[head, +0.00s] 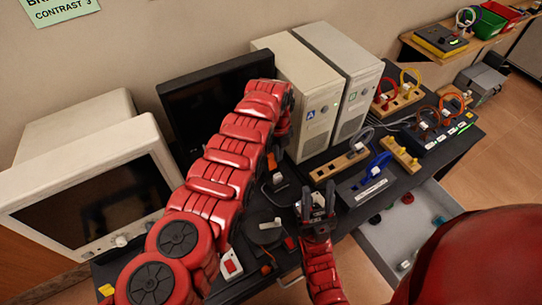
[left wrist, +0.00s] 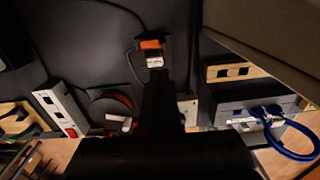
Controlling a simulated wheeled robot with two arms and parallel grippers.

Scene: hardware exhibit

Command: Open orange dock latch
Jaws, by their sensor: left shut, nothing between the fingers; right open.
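The orange latch (left wrist: 151,44) shows in the left wrist view on a dark dock, just beyond my left fingertips. A white piece (left wrist: 155,62) lies right below it. A small orange part beside my arm in the head view (head: 271,161) appears to be the same latch, mostly covered. My left gripper (left wrist: 157,76) is shut and empty, with its tips close to the white piece; I cannot tell whether they touch. In the head view its fingers are largely hidden by my red forearm.
Two computer towers (head: 312,103) and a dark monitor (head: 210,98) stand behind. A beige CRT monitor (head: 95,190) is at left. A wooden socket strip (head: 342,165) and blue-cabled box (head: 365,187) lie right. An open drawer (head: 385,240) juts out in front.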

